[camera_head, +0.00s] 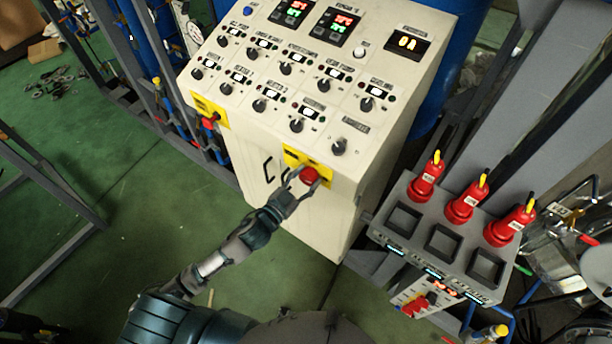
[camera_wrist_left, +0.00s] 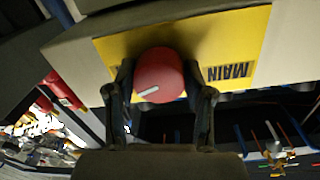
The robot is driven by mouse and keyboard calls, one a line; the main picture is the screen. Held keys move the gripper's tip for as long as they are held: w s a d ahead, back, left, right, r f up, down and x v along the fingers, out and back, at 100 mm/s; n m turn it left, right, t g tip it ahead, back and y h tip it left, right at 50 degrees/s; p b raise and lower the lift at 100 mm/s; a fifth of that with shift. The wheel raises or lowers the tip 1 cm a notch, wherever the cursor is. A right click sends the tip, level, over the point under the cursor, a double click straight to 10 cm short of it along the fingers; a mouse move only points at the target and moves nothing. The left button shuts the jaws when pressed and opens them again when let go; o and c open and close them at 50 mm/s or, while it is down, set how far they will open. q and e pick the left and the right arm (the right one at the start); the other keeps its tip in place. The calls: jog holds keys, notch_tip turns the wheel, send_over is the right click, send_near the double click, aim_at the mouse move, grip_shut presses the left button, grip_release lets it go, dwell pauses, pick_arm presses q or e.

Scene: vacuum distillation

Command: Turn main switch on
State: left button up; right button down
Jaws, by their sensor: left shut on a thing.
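The main switch is a red round knob (camera_head: 309,175) on a yellow plate (camera_head: 291,154) at the lower front of the cream control cabinet (camera_head: 240,150). In the left wrist view the red knob (camera_wrist_left: 158,75) has a white mark pointing to the lower left, and the yellow plate (camera_wrist_left: 240,45) carries the upside-down word MAIN. My left gripper (camera_head: 305,180) is shut on the knob, with one finger on each side; its fingers (camera_wrist_left: 162,88) also show in the left wrist view. My right gripper is not in view.
The cabinet's sloped top holds several black knobs (camera_head: 285,69) and red-green displays (camera_head: 338,27). A second red switch (camera_head: 210,121) sits on a yellow plate at the left. A grey rack (camera_head: 417,240) with red bottles (camera_head: 465,203) stands at the right. Green floor (camera_head: 150,190) is open at the left.

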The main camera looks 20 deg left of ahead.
pick_arm(q)
jog(key=m+p, duration=0.1)
jog(key=m, duration=0.1)
jog(key=shift+f+m+p, duration=0.15)
jog(key=shift+m+p, duration=0.15)
jog(key=shift+p, duration=0.05)
jog(key=shift+f+m+p, duration=0.15)
jog(key=shift+m+p, duration=0.2)
jog(key=shift+m, duration=0.25)
jog(key=shift+s, duration=0.1)
jog(key=o, duration=1.2)
jog(key=shift+c, duration=0.2)
jog(key=shift+s+a+r, duration=0.1)
jog(key=shift+r, duration=0.1)
jog(key=v, duration=1.2)
